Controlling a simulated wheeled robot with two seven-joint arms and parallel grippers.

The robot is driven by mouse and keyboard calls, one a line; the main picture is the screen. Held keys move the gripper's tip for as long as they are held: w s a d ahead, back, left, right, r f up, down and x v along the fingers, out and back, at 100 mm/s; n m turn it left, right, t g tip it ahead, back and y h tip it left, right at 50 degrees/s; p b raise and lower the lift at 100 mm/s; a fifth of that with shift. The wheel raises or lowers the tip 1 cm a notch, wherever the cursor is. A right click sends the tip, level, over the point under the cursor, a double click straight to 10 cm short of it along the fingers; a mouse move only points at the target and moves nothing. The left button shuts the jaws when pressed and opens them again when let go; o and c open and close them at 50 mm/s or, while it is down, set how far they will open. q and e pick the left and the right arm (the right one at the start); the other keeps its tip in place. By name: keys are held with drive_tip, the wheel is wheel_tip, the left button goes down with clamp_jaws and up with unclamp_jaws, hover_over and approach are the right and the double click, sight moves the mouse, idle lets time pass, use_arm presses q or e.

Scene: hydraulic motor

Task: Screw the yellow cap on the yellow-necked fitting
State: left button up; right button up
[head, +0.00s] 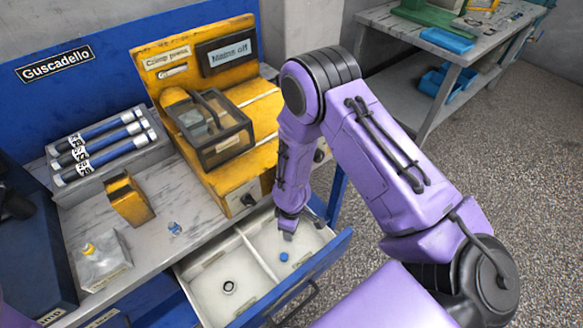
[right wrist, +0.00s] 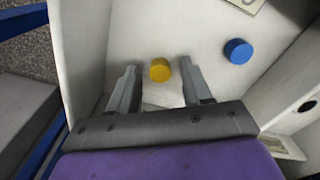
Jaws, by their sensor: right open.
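The yellow cap (right wrist: 160,70) lies on the floor of the open drawer (head: 209,261). It shows in the right wrist view and is hidden behind my gripper in the head view. My right gripper (head: 288,228) reaches down into the drawer's right-hand compartment. In the right wrist view my right gripper (right wrist: 159,70) is open, with one finger on each side of the cap and a gap visible on both sides. The yellow-necked fitting (head: 88,249) stands upright on a grey block (head: 103,268) at the bench's front left. My left gripper is not in view.
A blue cap (head: 284,257) lies near the yellow one, also visible in the wrist view (right wrist: 238,51). A dark ring (head: 229,287) lies in the neighbouring compartment beyond a divider. A small blue fitting (head: 174,228) and a yellow stand (head: 129,200) are on the bench. The yellow press (head: 215,115) stands behind.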

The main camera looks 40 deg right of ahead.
clamp_jaws()
wheel_tip(320, 180, up, 6)
drive_tip(key=p, duration=0.5)
drive_tip(key=shift+r+p, duration=0.1)
drive_tip(key=shift+p, duration=0.3)
